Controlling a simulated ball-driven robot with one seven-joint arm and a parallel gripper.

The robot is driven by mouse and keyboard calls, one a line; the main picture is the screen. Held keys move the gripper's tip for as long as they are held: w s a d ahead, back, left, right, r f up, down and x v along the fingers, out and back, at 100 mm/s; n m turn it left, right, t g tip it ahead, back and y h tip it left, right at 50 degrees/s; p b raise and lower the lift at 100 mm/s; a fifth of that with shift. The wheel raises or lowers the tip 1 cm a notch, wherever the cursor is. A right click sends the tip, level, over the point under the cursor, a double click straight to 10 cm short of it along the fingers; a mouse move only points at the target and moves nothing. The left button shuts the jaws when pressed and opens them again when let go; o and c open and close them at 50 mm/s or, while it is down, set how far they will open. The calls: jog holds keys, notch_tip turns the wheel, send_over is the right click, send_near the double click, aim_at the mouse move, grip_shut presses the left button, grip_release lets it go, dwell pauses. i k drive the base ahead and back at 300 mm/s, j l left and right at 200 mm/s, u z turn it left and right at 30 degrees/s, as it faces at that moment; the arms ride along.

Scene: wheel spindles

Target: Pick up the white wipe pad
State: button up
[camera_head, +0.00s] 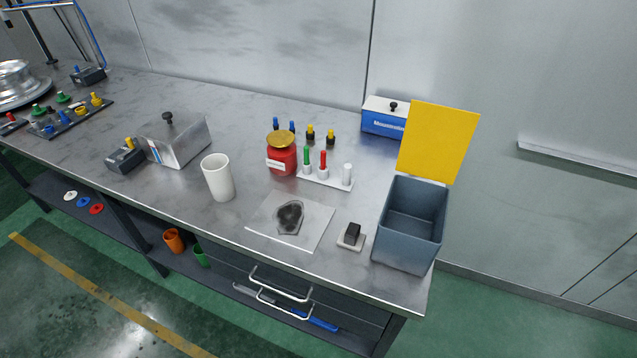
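A small white pad (346,243) with a dark block-shaped grip on top lies flat near the front edge of the grey metal bench (240,237). It appears to be the white wipe pad. It sits just left of the open grey-blue bin and right of a pale square sheet (263,231) with a dark stain (289,217) in its middle. Nothing covers the pad. My gripper is not in view.
The bin (408,252) stands at the bench's right end, its yellow lid (437,140) raised. A white cup (218,178), red jar (282,155) and a rack (324,179) with coloured pegs stand left and behind. Drawer handles (284,292) jut out below the front edge.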

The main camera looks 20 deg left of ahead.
aim_at(352, 238)
jog(key=i+j+u, duration=0.3)
jog(key=i, duration=0.2)
jog(key=l+u, duration=0.1)
jog(key=u, duration=1.25)
